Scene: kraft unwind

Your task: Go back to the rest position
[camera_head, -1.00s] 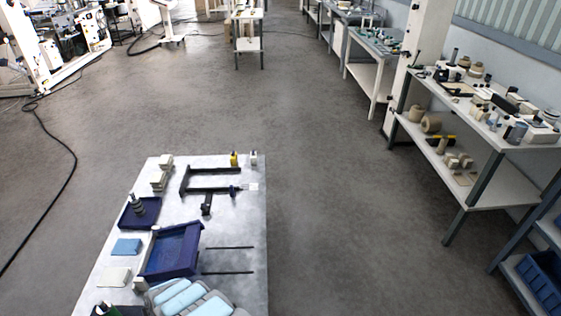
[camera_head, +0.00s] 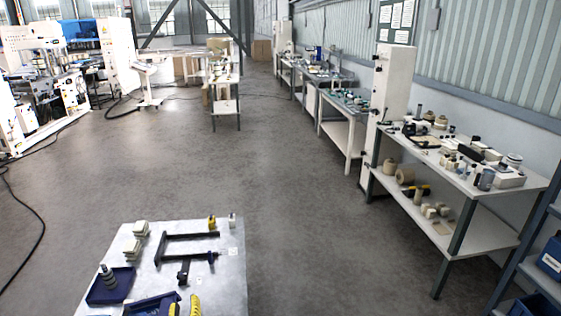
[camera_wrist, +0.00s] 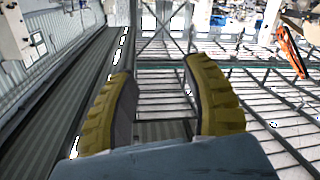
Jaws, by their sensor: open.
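My gripper (camera_wrist: 158,78) shows in the wrist view with two ridged yellow fingers standing apart. The gap between them is empty. In the head view the yellow fingers of my gripper (camera_head: 184,307) just enter at the bottom edge, in front of the blue tray (camera_head: 150,306) on the near table (camera_head: 222,285). The rest of my arm is out of the head view. The wrist view looks out over the hall's wall and metal framing, with no table object near the fingers.
The near table holds a black frame fixture (camera_head: 187,250), a dark blue tray with a stepped grey part (camera_head: 109,283), white blocks (camera_head: 137,236) and a yellow-topped bottle (camera_head: 212,223). A loaded workbench (camera_head: 460,165) stands at right. The floor (camera_head: 290,200) between them is clear.

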